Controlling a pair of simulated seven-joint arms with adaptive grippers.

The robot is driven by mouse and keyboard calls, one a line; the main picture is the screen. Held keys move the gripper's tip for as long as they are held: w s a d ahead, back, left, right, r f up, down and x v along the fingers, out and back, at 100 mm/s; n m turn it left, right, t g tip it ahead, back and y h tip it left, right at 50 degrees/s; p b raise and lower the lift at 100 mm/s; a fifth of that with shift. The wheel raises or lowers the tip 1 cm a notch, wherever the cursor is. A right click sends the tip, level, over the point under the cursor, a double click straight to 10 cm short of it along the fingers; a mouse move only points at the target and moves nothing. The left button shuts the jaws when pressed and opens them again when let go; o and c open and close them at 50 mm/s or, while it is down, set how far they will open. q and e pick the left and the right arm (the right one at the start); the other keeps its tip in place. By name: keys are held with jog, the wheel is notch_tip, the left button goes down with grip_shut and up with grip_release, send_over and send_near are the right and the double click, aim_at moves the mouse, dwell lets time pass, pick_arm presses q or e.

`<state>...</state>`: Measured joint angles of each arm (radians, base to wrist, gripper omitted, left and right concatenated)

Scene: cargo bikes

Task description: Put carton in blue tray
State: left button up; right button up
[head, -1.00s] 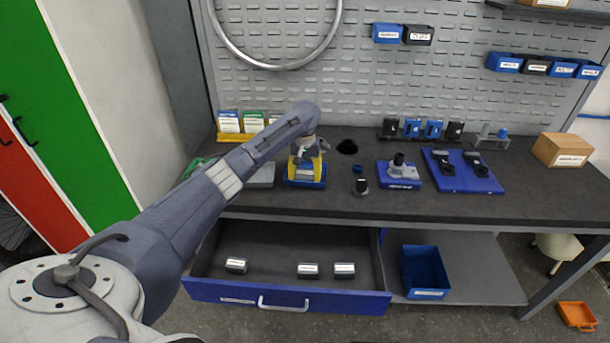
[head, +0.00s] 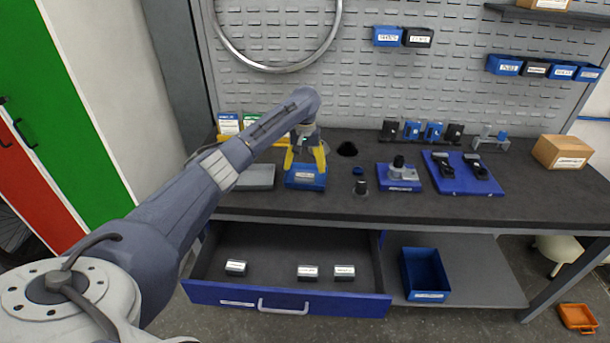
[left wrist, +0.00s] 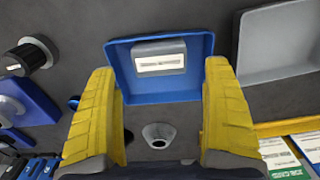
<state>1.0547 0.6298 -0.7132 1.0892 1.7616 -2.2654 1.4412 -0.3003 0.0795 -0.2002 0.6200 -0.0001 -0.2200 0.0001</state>
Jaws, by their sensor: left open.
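The blue tray (head: 305,183) stands on the bench below my left gripper (head: 305,160). In the left wrist view the blue tray (left wrist: 165,98) holds a small grey carton (left wrist: 158,49) with a white label. The carton lies inside, against the tray wall at the top of that picture. My left gripper (left wrist: 160,72) is open, its yellow fingers apart on either side over the tray, gripping nothing. The carton is hard to make out in the head view. My right gripper is not in view.
A grey tray (head: 256,177) stands just left of the blue tray. The open drawer (head: 285,297) below holds three small labelled boxes. A blue bin (head: 425,270) sits on the lower shelf.

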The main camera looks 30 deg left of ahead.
aim_at(305, 174)
pick_arm(q)
notch_tip(305, 174, up, 7)
dwell(0.4)
